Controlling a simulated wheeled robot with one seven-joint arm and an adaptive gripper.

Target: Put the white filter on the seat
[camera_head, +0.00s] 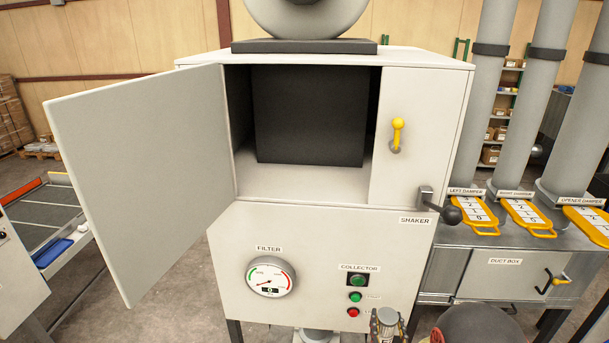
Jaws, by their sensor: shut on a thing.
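My gripper (387,325) shows only in part at the bottom edge, in front of the collector cabinet. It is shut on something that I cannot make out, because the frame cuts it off. I cannot pick out a white filter. The cabinet (310,225) has its door (145,175) swung wide open to the left. A dark, square-faced block or panel (308,115) fills the back of the opening. The bare light floor (300,184) of the compartment lies in front of it. I cannot tell which surface is the seat.
A yellow latch (397,134) and a black-knobbed shaker lever (442,208) sit on the cabinet's right side. Yellow damper handles (473,212) top the duct box (510,262) at right. A dark round object (480,326) stands at bottom right. The open door blocks space at left.

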